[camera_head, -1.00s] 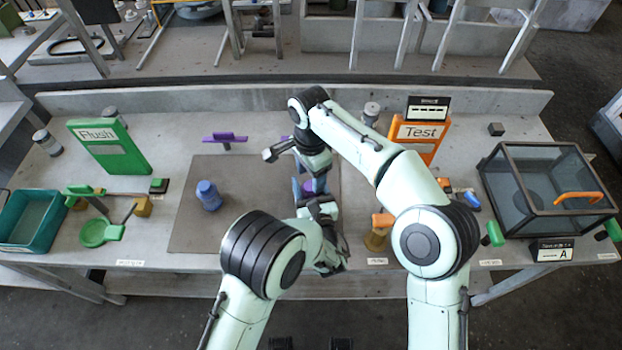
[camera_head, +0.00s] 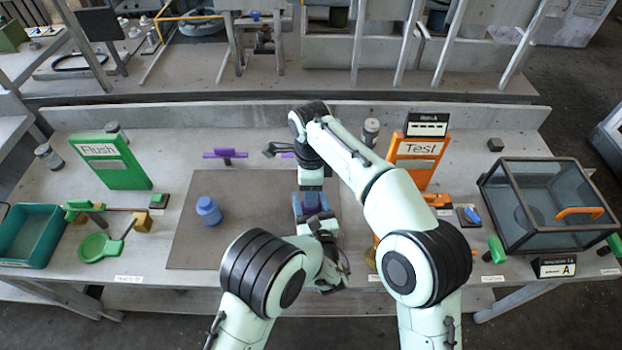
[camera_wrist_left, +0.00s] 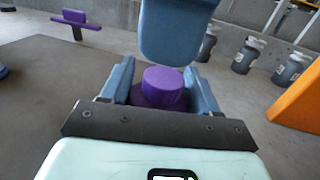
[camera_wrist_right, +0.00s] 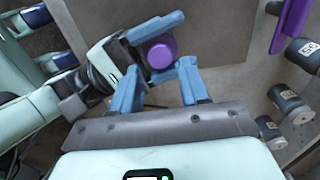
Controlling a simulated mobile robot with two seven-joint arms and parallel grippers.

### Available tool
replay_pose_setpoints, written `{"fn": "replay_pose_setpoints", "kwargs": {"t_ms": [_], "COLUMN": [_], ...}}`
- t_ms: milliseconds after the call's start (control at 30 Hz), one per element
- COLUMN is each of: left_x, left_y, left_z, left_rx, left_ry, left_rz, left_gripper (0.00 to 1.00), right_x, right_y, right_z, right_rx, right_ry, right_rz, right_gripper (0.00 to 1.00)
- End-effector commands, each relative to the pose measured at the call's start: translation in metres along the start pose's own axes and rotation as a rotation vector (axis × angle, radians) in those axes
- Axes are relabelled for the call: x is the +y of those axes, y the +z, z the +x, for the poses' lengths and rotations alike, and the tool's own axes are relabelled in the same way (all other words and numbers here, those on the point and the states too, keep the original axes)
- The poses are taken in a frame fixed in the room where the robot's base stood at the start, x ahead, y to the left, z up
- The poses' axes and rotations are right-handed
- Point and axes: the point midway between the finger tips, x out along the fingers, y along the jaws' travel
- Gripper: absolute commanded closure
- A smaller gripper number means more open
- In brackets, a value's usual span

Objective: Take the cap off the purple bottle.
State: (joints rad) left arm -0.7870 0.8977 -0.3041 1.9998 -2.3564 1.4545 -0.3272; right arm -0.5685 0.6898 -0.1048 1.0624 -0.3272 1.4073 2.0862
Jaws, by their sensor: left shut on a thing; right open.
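The purple bottle (camera_wrist_left: 146,97) stands between the fingers of my left gripper (camera_wrist_left: 160,88), which is shut on it. Its round purple cap (camera_wrist_left: 164,80) sits on top and also shows in the right wrist view (camera_wrist_right: 158,50). My right gripper (camera_wrist_right: 157,88) is open and empty. Its fingers are close to the cap, and one finger shows above and behind the cap in the left wrist view. In the head view the right gripper (camera_head: 311,204) is over the bottle, at the mat's right side, and hides most of it.
A blue bottle (camera_head: 208,211) stands on the left of the grey mat (camera_head: 255,190). A purple handled piece (camera_head: 226,155) is behind the mat. A green Flush sign (camera_head: 112,162), an orange Test sign (camera_head: 418,163) and a glass box (camera_head: 548,205) stand around. The mat's middle is clear.

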Motion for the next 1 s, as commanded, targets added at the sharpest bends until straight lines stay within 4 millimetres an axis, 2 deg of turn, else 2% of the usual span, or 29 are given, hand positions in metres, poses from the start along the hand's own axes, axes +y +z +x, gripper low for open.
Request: {"fn": "replay_pose_setpoints", "kwargs": {"t_ms": [100,300,633,767,800,1000], "left_x": [0.000,0.000,0.000,0.000,0.000,0.000], "left_y": [0.000,0.000,0.000,0.000,0.000,0.000], "left_z": [0.000,0.000,0.000,0.000,0.000,0.000], "left_rx": [0.001,0.001,0.001,0.001,0.001,0.001], "left_ry": [0.000,0.000,0.000,0.000,0.000,0.000], "left_rz": [0.000,0.000,0.000,0.000,0.000,0.000], "left_gripper": [1.00,1.00,1.00,1.00,1.00,1.00], "right_x": [0.001,0.000,0.000,0.000,0.000,0.000], "right_y": [-0.001,-0.001,0.000,0.000,0.000,0.000], "right_z": [0.019,0.037,0.041,0.041,0.041,0.041], "right_rx": [0.001,0.001,0.000,0.000,0.000,0.000], "right_ry": [0.003,0.001,-0.001,0.000,0.000,0.001], "right_rz": [-0.001,-0.001,-0.002,-0.002,-0.002,-0.040], "right_gripper": [0.55,0.55,0.55,0.97,1.00,1.00]}}
